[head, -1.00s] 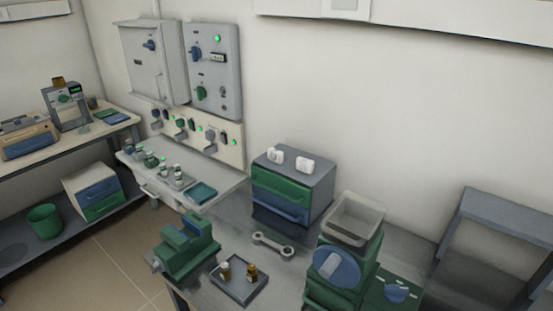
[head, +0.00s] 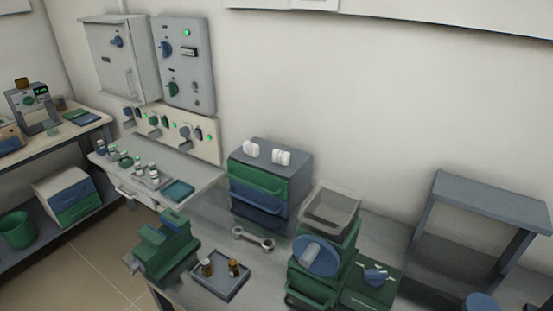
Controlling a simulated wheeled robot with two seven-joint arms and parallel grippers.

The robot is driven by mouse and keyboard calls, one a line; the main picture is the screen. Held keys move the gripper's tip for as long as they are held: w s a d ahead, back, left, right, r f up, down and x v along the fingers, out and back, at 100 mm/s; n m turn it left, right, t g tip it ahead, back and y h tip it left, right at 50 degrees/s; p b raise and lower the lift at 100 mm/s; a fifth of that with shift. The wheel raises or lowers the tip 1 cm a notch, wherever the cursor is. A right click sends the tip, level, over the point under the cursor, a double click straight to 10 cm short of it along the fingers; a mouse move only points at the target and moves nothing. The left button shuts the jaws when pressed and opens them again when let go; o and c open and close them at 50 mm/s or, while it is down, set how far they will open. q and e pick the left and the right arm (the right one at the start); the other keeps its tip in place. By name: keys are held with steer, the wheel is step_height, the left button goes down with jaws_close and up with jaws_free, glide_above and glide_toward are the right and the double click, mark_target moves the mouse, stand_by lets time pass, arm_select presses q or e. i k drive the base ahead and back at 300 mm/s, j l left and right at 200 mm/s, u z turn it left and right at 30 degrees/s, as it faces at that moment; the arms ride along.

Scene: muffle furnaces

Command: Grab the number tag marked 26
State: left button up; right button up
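Two small white pieces stand on top of the drawer cabinet (head: 297,160), a left one (head: 251,149) and a right one (head: 281,157). They may be number tags, but no number is legible on either. I cannot tell which thing, if any, is marked 26. Neither of my grippers is in view.
A grey tray (head: 221,286) with two brown bottles, a wrench (head: 253,239) and a green vise (head: 162,250) are at the bench front. A green machine with a grey hopper (head: 331,210) stands right of the cabinet. A grey stand (head: 492,198) is at far right.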

mark_target(282, 158)
steer(key=i+j, duration=0.1)
steer(key=j, duration=0.4)
steer(key=i+j, duration=0.1)
steer(key=j, duration=0.4)
steer(key=i+j, duration=0.15)
steer(key=j, duration=0.3)
steer(key=i+j, duration=0.1)
steer(key=j, duration=0.4)
steer(key=z, duration=2.1)
